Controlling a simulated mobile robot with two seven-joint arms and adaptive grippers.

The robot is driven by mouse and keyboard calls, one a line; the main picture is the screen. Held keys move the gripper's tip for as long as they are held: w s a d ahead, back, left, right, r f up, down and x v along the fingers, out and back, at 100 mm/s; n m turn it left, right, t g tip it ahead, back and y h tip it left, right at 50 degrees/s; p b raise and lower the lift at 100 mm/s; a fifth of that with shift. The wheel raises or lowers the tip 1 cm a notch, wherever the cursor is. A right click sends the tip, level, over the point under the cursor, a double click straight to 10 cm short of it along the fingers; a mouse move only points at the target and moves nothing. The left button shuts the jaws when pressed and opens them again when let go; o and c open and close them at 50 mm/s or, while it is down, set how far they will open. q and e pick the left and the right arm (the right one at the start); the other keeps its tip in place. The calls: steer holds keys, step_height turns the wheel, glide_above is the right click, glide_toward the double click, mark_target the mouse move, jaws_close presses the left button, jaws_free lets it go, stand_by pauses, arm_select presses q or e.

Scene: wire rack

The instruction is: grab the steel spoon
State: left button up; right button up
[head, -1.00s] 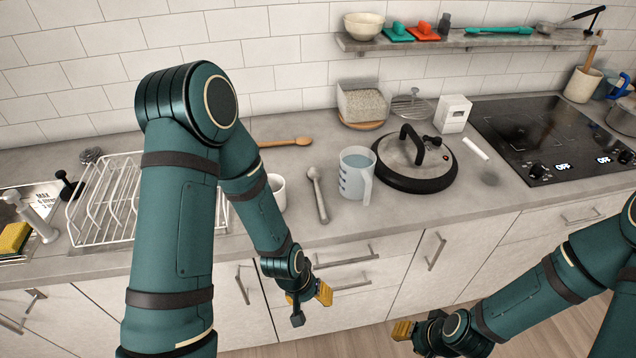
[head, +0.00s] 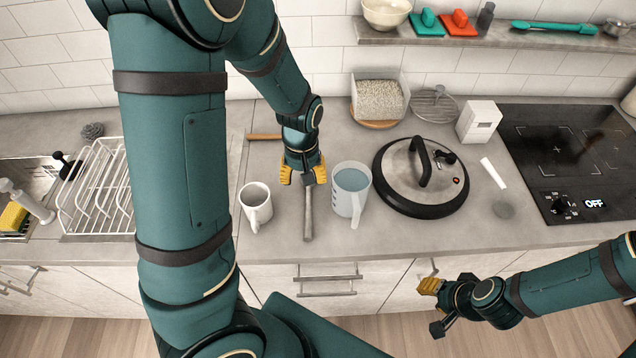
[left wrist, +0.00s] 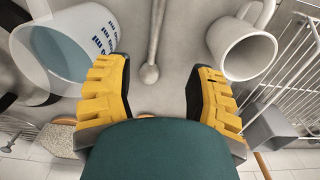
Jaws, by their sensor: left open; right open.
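The steel spoon (head: 308,218) lies on the counter between a white mug and a measuring jug, its length running toward the counter's front edge. In the left wrist view the spoon (left wrist: 154,40) shows its rounded end between the yellow fingers. My left gripper (head: 303,178) is open over the far end of the spoon, which it partly hides in the head view. In the left wrist view the open left gripper (left wrist: 157,68) has one finger on each side of the spoon, with no grip on it. My right gripper (head: 434,308) is open and empty, in front of the counter.
The white mug (head: 256,203) stands left of the spoon, and the measuring jug (head: 351,192) stands close on its right. A wooden spoon (head: 262,136) lies behind. A black-rimmed lid (head: 412,205) and a dish rack (head: 82,212) stand farther out.

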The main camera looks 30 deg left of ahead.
arm_select(q)
steer(key=b, duration=0.2)
glide_above(308, 208)
steer(key=f, duration=0.8)
steer(key=shift+a+f, duration=0.2)
steer(key=shift+a, duration=0.15)
steer(key=shift+s+d+f, duration=0.1)
steer(key=shift+s+f, duration=0.05)
steer(key=shift+f, duration=0.3)
steer(key=f, duration=0.3)
steer(key=shift+d+f, duration=0.3)
steer(key=shift+f, duration=0.4)
jaws_close()
